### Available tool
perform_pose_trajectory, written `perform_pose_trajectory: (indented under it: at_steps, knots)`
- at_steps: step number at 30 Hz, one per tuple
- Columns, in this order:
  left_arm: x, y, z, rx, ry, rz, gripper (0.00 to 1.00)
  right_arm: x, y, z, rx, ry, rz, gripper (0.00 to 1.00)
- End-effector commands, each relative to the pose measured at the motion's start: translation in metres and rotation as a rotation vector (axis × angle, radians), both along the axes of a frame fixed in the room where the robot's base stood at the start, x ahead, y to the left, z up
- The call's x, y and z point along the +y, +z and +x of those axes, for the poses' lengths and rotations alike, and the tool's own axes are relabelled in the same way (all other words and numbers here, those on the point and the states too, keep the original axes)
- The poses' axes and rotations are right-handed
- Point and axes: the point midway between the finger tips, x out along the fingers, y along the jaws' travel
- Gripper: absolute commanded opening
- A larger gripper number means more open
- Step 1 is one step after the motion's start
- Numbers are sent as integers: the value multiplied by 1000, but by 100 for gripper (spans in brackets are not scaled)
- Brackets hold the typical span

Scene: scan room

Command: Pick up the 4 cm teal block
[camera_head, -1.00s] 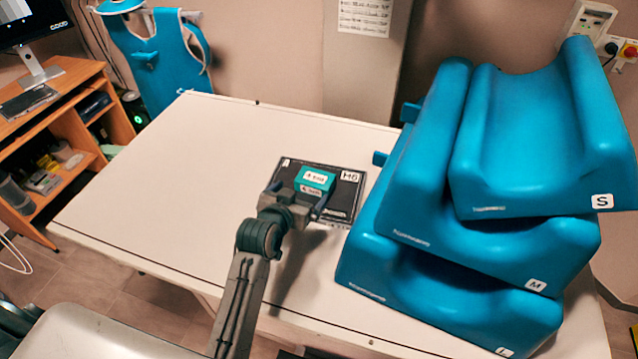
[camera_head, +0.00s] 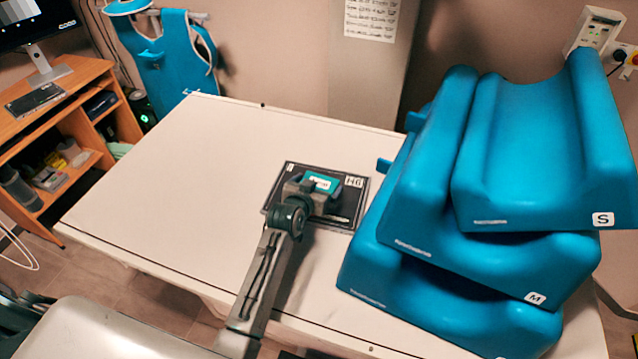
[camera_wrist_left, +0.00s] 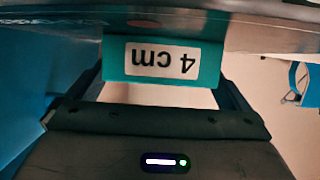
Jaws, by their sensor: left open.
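My right gripper is not in view.
Stacked blue foam supports (camera_head: 470,220) marked S, M and L-side lower piece stand close on the right of the plate. The white table (camera_head: 170,190) is clear to the left. A wooden desk (camera_head: 70,140) stands at the far left.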

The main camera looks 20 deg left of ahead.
Motion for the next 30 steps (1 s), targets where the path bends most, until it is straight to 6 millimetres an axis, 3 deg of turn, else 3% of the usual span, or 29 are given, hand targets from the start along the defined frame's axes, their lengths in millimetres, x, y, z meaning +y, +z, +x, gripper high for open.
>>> perform_pose_trajectory:
  at_steps: [4, 12, 13, 19, 30]
  knots:
    - [-1, -5, 12, 1, 0, 0, 100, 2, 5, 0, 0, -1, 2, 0]
    - [-1, -7, 14, 0, 0, 0, 100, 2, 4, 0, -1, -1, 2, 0]
    - [-1, -7, 14, 0, 0, 0, 98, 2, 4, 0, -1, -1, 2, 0]
    - [-1, -6, 14, -1, 0, 0, 61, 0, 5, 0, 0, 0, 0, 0]
    - [-1, -2, 15, -2, 0, -1, 61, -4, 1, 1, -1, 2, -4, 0]
